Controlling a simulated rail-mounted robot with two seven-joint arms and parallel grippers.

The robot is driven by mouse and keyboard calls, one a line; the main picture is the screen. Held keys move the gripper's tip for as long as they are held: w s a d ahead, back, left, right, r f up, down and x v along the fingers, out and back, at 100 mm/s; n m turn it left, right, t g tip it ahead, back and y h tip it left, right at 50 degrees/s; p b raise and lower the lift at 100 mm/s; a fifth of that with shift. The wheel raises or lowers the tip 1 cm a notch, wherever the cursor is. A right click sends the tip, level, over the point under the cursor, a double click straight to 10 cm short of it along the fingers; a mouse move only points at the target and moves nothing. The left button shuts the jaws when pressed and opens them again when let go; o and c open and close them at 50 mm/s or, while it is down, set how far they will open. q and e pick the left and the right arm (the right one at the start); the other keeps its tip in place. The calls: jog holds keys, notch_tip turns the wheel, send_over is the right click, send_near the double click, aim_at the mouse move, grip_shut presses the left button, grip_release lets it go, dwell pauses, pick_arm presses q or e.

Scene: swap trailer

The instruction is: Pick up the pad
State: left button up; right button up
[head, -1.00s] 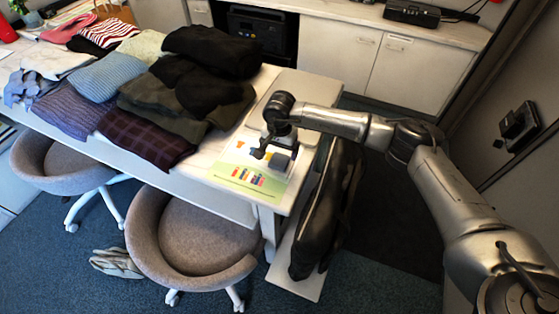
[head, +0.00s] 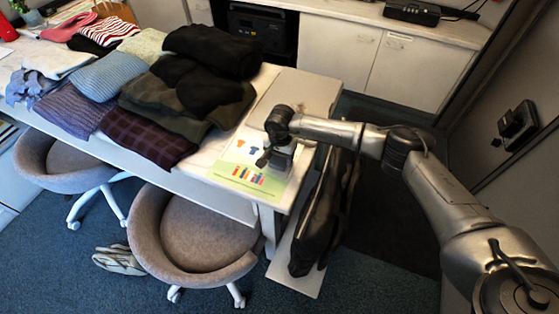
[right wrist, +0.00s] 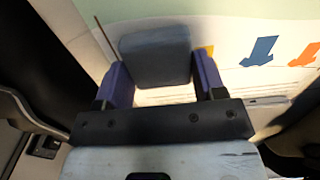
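The pad (right wrist: 155,55) is a small blue-grey block with rounded corners. In the right wrist view it lies between the two purple fingers of my right gripper (right wrist: 160,78), which is open with one finger on either side of it. I cannot tell whether the fingers touch it. In the head view my right gripper (head: 273,161) is low over the printed sheet (head: 238,180) at the table's right end, and it hides the pad. My left gripper is not in view.
Folded clothes (head: 150,110) cover the table to the left of the sheet. A closed grey laptop-like panel (head: 303,92) lies behind the gripper. A black bag (head: 325,210) stands beside the table's right end. Grey chairs (head: 195,240) stand in front.

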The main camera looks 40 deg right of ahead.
aim_at(280, 158)
jog(key=c, duration=0.4)
jog(key=shift+r, duration=0.5)
notch_tip(280, 158, up, 3)
jog(key=shift+f+b, duration=0.15)
jog(key=shift+b, duration=0.6)
jog(key=s+d+r, duration=0.2)
jog(key=s, duration=0.1)
jog(key=s+d+r+b, duration=0.1)
jog(key=s+d+r, duration=0.1)
jog(key=s+r, duration=0.1)
jog(key=s+d+r+b, duration=0.1)
jog(key=s+d+r, duration=0.1)
jog(key=s, duration=0.1)
jog(key=shift+s+d+r, duration=0.15)
jog(key=shift+s+d, duration=0.05)
jog(key=shift+s, duration=0.2)
